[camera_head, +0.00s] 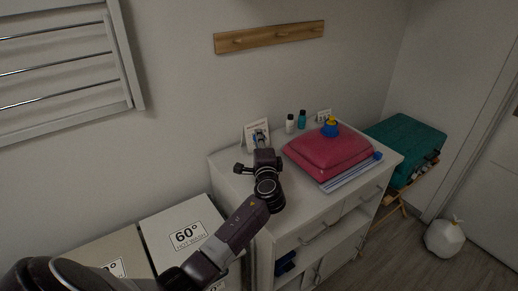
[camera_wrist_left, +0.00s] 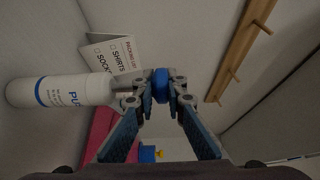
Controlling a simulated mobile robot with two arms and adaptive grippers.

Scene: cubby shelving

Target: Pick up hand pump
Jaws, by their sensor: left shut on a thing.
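The hand pump (camera_wrist_left: 75,91) is a white bottle with blue lettering, lying sideways in the left wrist view. Its narrow end runs to a blue part (camera_wrist_left: 160,86) between my fingertips. My left gripper (camera_wrist_left: 160,92) is shut on that blue part, with the bottle body outside the fingers. My right gripper is not in view.
A packing-list card (camera_head: 250,130) stands close behind the gripper. Small bottles (camera_head: 290,123) stand at the back. White hampers (camera_head: 185,235) are left. A peg rail (camera_head: 270,37) is on the wall.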

